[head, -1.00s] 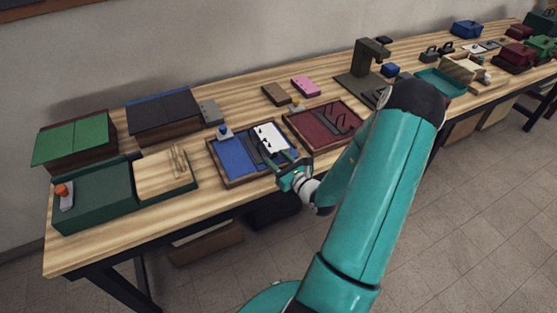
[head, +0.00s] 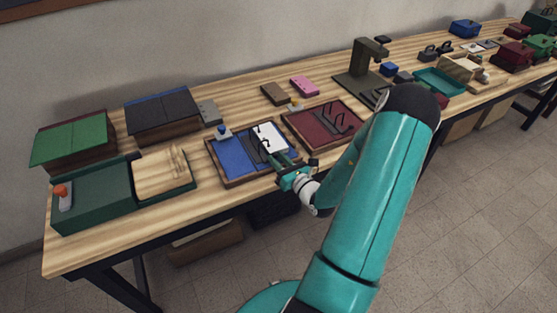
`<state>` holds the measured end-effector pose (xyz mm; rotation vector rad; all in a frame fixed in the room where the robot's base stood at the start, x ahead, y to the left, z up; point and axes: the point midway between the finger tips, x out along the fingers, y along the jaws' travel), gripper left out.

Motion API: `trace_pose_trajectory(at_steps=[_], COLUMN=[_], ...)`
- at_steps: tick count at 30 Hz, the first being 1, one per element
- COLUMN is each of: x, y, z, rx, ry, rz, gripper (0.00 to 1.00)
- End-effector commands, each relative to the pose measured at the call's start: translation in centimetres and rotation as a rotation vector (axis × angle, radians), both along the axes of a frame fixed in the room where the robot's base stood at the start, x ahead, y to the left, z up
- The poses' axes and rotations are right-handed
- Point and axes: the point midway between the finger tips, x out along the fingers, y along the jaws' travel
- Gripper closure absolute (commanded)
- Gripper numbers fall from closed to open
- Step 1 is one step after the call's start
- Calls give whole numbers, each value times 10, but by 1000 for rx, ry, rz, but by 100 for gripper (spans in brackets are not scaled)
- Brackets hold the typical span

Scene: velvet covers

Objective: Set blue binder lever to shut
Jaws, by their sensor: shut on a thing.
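The blue binder (head: 231,158) lies open on the front of the wooden table, with white paper (head: 269,137) on its right side. Its dark metal mechanism runs along the middle, with thin black ring arches (head: 264,146) standing up from it. My gripper (head: 274,158) reaches in from the lower right, over the near right part of the binder. It is shut at the near end of the mechanism, on what appears to be the lever. The fingers mostly hide the lever, so its exact angle cannot be told.
A dark red binder (head: 327,127) with black rings lies close to the right. A hole punch (head: 363,72) stands behind.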

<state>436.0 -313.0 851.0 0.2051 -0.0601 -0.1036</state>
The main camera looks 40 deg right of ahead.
Motion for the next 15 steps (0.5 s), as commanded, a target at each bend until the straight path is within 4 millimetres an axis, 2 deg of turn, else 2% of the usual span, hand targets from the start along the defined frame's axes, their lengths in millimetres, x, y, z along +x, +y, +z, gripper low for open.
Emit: trace_pose_trajectory(at_steps=[2, 3, 5, 6, 15], x=[-2, -2, -2, -2, -3], y=[1, 1, 1, 1, 1], z=[-5, -5, -5, -5, -3], rx=[4, 5, 5, 5, 1], ry=[15, 15, 15, 14, 8], rz=[-1, -1, -1, 0, 0], gripper=[97, 66, 54, 52, 52])
